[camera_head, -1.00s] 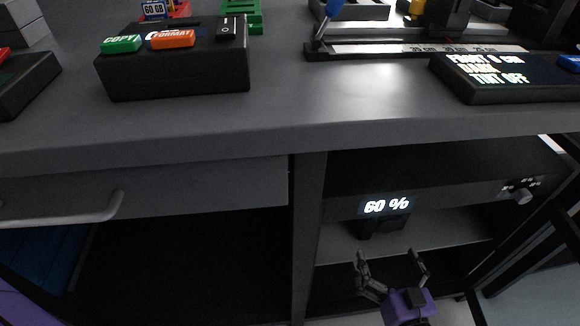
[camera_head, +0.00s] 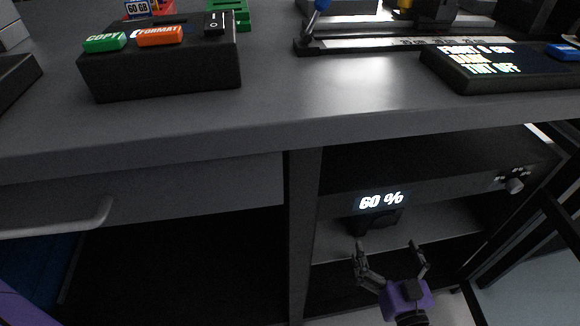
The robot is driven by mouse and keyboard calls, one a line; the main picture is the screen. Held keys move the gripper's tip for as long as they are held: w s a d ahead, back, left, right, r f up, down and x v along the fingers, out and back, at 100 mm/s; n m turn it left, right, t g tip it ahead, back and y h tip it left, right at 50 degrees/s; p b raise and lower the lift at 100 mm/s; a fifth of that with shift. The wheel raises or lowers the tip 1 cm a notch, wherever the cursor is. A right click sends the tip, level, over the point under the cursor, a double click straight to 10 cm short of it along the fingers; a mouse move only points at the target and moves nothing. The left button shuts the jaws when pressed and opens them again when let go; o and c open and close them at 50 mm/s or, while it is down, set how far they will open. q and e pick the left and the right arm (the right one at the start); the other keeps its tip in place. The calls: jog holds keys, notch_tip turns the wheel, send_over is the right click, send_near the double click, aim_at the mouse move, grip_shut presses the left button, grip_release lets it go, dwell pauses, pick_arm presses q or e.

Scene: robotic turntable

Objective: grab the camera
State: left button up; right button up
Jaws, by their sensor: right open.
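A small dark object (camera_head: 377,222), which may be the camera, sits on the shelf under the tabletop, just below the lit "60 %" display. It is dark on dark and its shape is hard to make out. My right gripper (camera_head: 390,250) is in front of the shelf, low in the picture. Its two fingers are spread, with nothing between them. It points toward the dark object, and its fingertips look a little below and in front of it; the gap in depth is hard to judge. My left gripper is out of view.
The desk edge (camera_head: 400,118) overhangs the shelf. A dark divider (camera_head: 303,230) stands left of the shelf opening, and a drawer with a handle (camera_head: 105,212) is further left. A black box with copy and format buttons (camera_head: 160,75) and a text display (camera_head: 500,65) lie on the tabletop.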

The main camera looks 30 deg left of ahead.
aim_at(376, 222)
jog(key=shift+b+x, duration=0.8)
jog(key=shift+x, duration=2)
grip_shut()
